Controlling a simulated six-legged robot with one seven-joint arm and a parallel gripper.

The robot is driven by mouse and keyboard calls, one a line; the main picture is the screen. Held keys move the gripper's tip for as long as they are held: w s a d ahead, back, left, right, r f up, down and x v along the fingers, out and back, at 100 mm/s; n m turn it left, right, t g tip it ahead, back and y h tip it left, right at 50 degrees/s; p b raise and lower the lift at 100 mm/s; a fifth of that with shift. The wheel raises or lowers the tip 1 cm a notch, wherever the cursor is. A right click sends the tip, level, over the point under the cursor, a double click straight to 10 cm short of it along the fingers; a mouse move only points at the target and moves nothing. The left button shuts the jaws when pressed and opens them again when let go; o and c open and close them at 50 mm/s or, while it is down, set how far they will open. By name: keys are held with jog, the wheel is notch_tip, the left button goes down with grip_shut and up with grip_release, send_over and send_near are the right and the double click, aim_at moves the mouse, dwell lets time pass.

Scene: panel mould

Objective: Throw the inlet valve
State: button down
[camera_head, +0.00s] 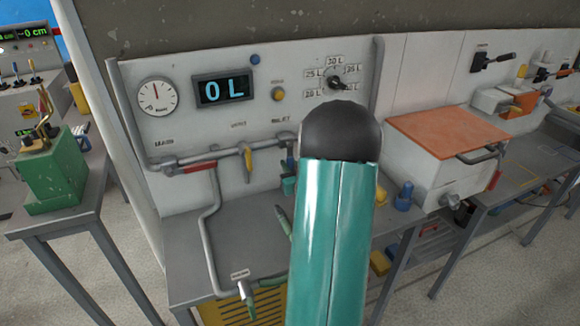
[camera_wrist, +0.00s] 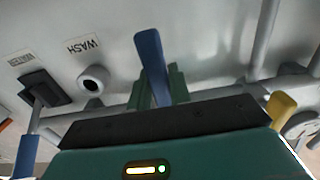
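In the wrist view a blue lever (camera_wrist: 151,60) stands up from the panel between the dark green fingers of my gripper (camera_wrist: 160,88). The fingers sit close together on either side of it, with no clear gap. In the head view my teal arm hides the right part of the pipework and most of the gripper. Left of it, a red-handled valve (camera_head: 198,168) and a yellow-handled valve (camera_head: 248,165) sit on the pipe.
The panel has a round gauge (camera_head: 157,97), a display (camera_head: 226,89) reading 0 L and a black dial (camera_head: 336,83). A green-handled valve (camera_head: 246,298) is low at the front. A white box with an orange top (camera_head: 448,134) stands right. The wrist view shows a black switch (camera_wrist: 45,88).

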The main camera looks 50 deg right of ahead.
jog(key=shift+s+d+n, duration=0.1)
jog(key=shift+n, duration=0.2)
jog(key=s+d+r+n, duration=0.3)
jog(key=d+r+n, duration=0.3)
jog(key=n, duration=1.1)
jog(key=shift+s+r, duration=0.25)
jog(key=shift+r, duration=0.25)
jog(key=shift+r+n, duration=0.1)
jog(key=shift+n, duration=0.2)
jog(key=c, duration=1.3)
grip_release()
jog(key=shift+a, duration=0.1)
